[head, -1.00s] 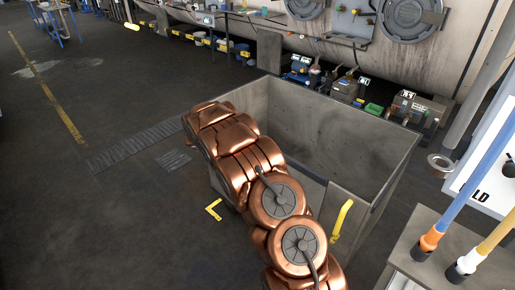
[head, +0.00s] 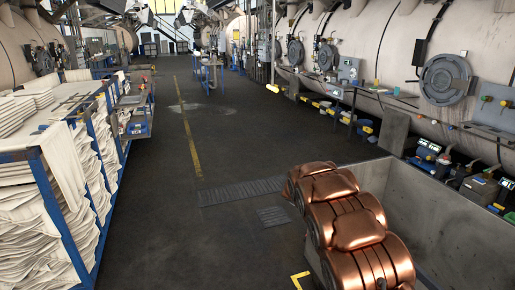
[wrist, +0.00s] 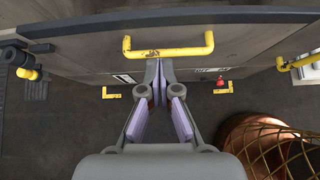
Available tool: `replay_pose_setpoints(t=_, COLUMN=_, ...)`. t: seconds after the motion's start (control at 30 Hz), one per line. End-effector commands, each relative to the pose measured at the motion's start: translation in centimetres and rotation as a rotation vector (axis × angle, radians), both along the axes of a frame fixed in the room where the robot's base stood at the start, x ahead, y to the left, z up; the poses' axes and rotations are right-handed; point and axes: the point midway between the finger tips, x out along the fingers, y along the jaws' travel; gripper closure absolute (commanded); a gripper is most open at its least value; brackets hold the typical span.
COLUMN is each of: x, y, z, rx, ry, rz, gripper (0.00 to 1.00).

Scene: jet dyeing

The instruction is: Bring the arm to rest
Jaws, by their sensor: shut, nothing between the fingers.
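My gripper (wrist: 159,78) shows in the wrist view. Its two fingers come together at the tips, with nothing between them. Beyond the tips is a grey wall with a yellow bar handle (wrist: 180,51). The fingertips appear just below this handle in the picture; I cannot tell how far apart they are in depth. In the head view my copper arm (head: 345,225) reaches up from the bottom edge, over the left side of a large grey open bin (head: 432,215). My gripper is not visible in the head view.
A blue-framed rack (head: 62,225) of folded white cloth stands at the left. A clear dark aisle with a yellow line (head: 192,140) runs away from me. Large dyeing vessels (head: 385,50) line the right. Another yellow handle (wrist: 300,61) shows at right in the wrist view.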

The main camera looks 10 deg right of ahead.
Motion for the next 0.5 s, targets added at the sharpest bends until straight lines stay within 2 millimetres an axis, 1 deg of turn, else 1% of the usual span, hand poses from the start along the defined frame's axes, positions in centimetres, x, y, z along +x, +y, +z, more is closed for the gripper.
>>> replay_pose_setpoints(t=0.07, x=-1.0, y=0.1, z=1.0, rx=0.015, ry=-0.025, rz=-0.037, gripper=1.00)
replay_pose_setpoints(t=0.17, x=-3.2, y=0.3, z=2.3, rx=0.049, ry=-0.069, rz=-0.115, gripper=1.00)
replay_pose_setpoints(t=0.3, x=-6.9, y=0.9, z=4.3, rx=0.108, ry=-0.148, rz=-0.247, gripper=1.00)
replay_pose_setpoints(t=0.5, x=-12.4, y=2.2, z=6.5, rx=0.189, ry=-0.245, rz=-0.439, gripper=1.00)
